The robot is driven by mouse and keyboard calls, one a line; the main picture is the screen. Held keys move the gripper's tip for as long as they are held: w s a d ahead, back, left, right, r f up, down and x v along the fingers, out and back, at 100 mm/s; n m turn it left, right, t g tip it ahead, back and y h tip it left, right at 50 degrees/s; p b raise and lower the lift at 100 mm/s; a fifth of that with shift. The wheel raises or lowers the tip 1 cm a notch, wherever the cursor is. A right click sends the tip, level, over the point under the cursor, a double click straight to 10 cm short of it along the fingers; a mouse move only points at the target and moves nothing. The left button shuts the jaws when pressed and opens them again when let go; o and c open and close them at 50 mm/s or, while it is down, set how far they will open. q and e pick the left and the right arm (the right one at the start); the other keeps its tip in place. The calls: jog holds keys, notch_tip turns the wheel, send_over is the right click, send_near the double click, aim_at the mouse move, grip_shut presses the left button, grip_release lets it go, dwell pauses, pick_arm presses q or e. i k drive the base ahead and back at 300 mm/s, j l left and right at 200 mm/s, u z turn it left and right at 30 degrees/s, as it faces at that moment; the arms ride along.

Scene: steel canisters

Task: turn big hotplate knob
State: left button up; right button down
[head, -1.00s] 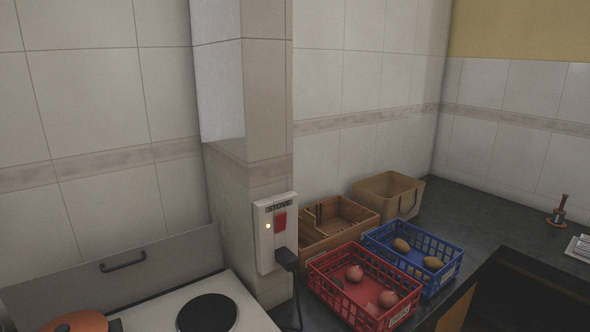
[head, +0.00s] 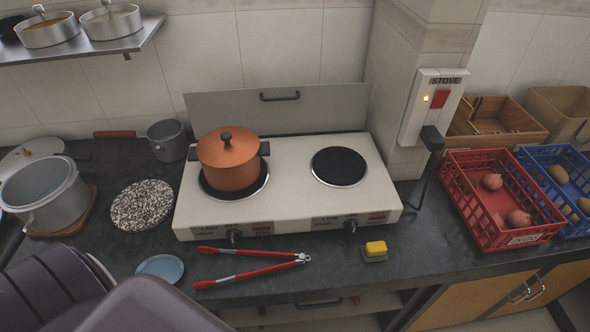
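The white two-plate hotplate (head: 290,185) stands on the dark counter in the head view. An orange lidded pot (head: 229,160) sits on its left plate, which is mostly hidden under the pot. The right black plate (head: 339,166) is bare. Two dark knobs are on the front edge, a left knob (head: 234,236) below the pot and a right knob (head: 351,225) below the bare plate. Neither gripper shows. Purple-grey parts that may be my arm fill the lower left corner.
Red-handled tongs (head: 255,268) and a yellow-green sponge (head: 375,251) lie before the hotplate. A wall switch marked STOVE (head: 433,108) has an orange light on. A grey pot (head: 45,195) stands left; red (head: 500,236) and blue crates (head: 575,229) stand right.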

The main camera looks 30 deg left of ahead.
aim_at(234, 234)
jog(key=u, duration=1.45)
